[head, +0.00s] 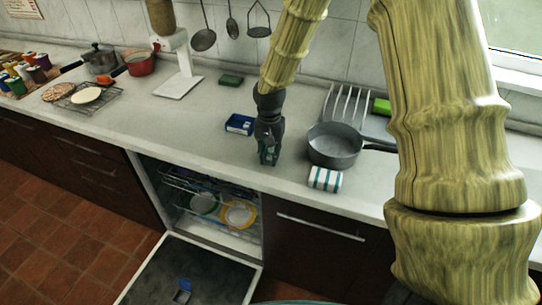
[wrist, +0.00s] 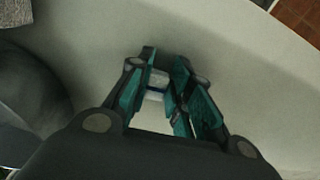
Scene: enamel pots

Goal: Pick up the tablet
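The tablet (wrist: 157,82) is a small white block with a blue band, between the two fingertips in the wrist view. My gripper (wrist: 160,80) has dark fingers with teal pads, drawn in close on both sides of the tablet, which seems to touch both pads. In the head view my gripper (head: 268,158) points down at the worktop (head: 215,120), low near its front edge. The tablet is hidden by the fingers there. I cannot tell whether it rests on the worktop or is just above it.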

